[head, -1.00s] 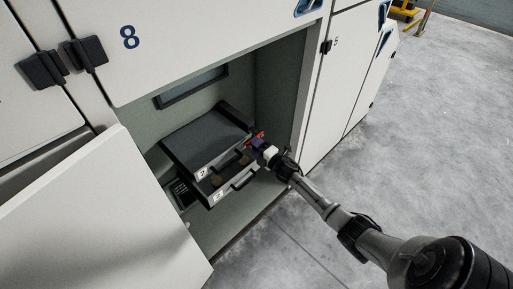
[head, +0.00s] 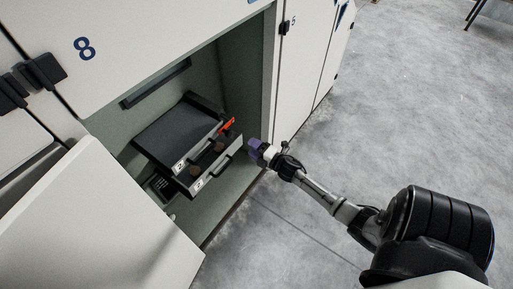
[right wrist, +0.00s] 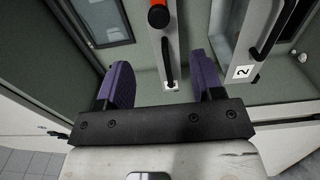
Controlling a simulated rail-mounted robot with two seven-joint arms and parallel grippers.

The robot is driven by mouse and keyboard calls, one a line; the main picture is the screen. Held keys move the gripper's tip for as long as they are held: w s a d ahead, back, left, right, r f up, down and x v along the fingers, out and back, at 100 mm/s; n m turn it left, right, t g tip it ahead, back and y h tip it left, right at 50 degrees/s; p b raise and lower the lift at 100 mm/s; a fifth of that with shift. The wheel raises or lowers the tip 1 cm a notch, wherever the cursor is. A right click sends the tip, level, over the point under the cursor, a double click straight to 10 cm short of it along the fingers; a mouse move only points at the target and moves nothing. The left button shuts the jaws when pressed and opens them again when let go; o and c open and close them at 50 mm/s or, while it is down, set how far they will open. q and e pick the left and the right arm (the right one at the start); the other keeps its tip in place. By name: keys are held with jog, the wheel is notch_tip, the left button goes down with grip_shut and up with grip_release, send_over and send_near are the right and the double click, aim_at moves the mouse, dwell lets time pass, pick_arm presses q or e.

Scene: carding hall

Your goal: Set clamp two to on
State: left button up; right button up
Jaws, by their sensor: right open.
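My left gripper is not in view. I cannot tell the lever's setting.
An upper drawer unit (head: 178,135) and a lower drawer (head: 213,172) with a dark handle carry number labels; a 2 is readable. A white door (head: 90,225) hangs open at the left. The cabinet's right edge (head: 270,80) is close to my gripper.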

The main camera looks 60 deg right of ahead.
jog(key=shift+s, duration=0.7)
jog(key=shift+a, duration=0.1)
